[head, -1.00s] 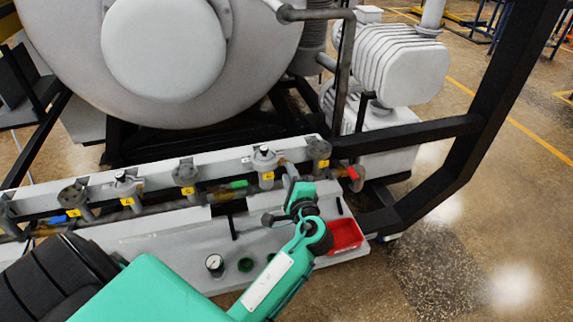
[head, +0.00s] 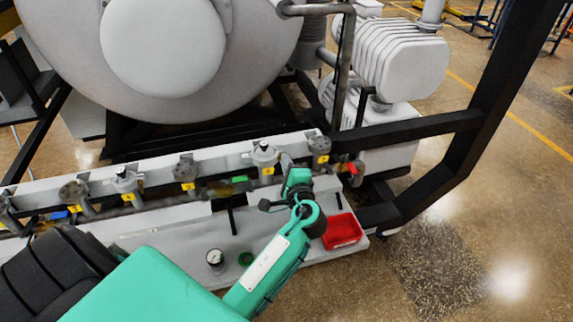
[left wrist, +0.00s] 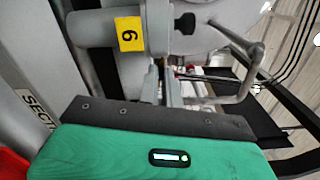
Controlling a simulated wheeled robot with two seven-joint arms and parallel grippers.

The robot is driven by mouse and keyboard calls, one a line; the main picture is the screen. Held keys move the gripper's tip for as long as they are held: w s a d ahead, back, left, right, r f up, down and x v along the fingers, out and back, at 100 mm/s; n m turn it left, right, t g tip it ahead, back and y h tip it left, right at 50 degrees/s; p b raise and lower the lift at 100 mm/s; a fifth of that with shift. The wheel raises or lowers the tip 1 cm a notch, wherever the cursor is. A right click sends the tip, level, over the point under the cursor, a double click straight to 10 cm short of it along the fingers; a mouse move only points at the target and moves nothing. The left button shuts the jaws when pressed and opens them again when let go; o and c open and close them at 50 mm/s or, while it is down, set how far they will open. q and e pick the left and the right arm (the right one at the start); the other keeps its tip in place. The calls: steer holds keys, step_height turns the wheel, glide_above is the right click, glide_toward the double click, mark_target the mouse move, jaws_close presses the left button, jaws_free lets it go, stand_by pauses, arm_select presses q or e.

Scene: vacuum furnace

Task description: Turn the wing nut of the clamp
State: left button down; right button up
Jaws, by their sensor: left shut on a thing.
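My left gripper (left wrist: 165,85) reaches up from the green wrist housing in the left wrist view. Its two grey fingers are close together beneath the grey pipe fitting (left wrist: 160,25) with a yellow number label. They are shut on a small part there, taken to be the wing nut of the clamp; the fingers mostly hide it. A black knob-like part (left wrist: 185,23) sits on the fitting to the right of the label. In the head view my left gripper (head: 288,166) is at the right end of the valve row, and the clamp is too small to make out.
A grey manifold (head: 200,160) with several labelled valves runs across the middle. A red tray (head: 342,231) sits right of my wrist on the grey bench, and a gauge (head: 214,257) lies left. A black frame (head: 480,110) stands at the right.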

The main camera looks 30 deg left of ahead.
arm_select(q)
steer(key=shift+f+n+b, duration=0.3)
steer(key=shift+n+b, duration=0.4)
steer(key=shift+b, duration=0.2)
steer(key=shift+r+n+b, duration=0.2)
steer(key=shift+n+b, duration=0.35)
steer(key=shift+n, duration=0.05)
steer(key=shift+r, duration=0.1)
arm_select(e)
steer(key=shift+w+a+f, duration=0.1)
steer(key=shift+w+f, duration=1)
steer(key=shift+w, duration=0.15)
arm_select(q)
steer(key=c, duration=1.6)
jaws_free()
